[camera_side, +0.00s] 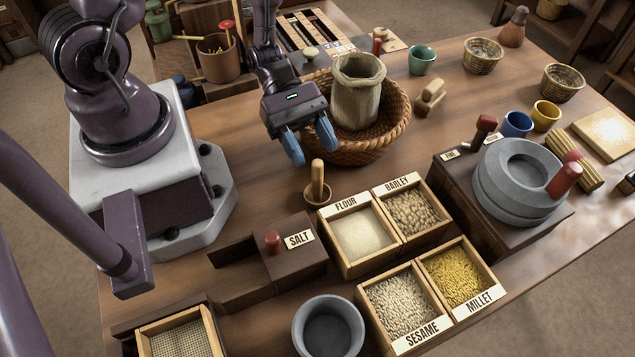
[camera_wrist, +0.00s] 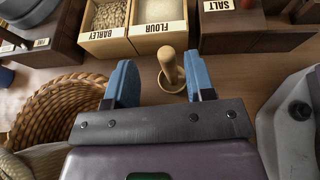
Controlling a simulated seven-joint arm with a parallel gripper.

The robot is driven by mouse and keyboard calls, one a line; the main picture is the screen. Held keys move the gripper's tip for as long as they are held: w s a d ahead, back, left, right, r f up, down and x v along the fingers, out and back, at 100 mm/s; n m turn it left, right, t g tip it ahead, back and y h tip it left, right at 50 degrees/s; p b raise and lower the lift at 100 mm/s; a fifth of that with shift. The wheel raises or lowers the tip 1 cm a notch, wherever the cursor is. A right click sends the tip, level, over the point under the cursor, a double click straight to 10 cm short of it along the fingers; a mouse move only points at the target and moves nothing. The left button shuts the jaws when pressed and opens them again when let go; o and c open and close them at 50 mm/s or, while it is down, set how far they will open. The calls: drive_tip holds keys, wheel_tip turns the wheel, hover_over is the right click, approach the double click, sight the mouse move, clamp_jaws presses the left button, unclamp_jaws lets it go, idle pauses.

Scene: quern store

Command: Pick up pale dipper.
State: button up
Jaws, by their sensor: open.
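A pale wooden dipper (camera_side: 318,190) with an upright handle and a round base stands on the table, just behind the flour box. In the wrist view, the dipper (camera_wrist: 169,70) shows between the two blue fingertips, slightly beyond them. My gripper (camera_side: 313,156) is open and empty, with its blue fingers pointing down. It hangs above and behind the dipper in the side view. The gripper also shows in the wrist view (camera_wrist: 162,64). No contact with the dipper is visible.
A wicker basket (camera_side: 402,124) holding a sack (camera_side: 357,95) stands close beside my gripper. The flour box (camera_side: 362,235), barley box (camera_side: 411,211) and salt box (camera_side: 290,258) crowd the dipper's front. A stone quern (camera_side: 515,190) stands right. Bare table lies left of the dipper.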

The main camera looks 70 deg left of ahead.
sight(316, 160)
drive_tip(key=x, duration=0.5)
drive_tip(key=shift+s+d, duration=0.15)
drive_tip(key=shift+s, duration=0.2)
drive_tip(key=shift+c, duration=0.5)
clamp_jaws()
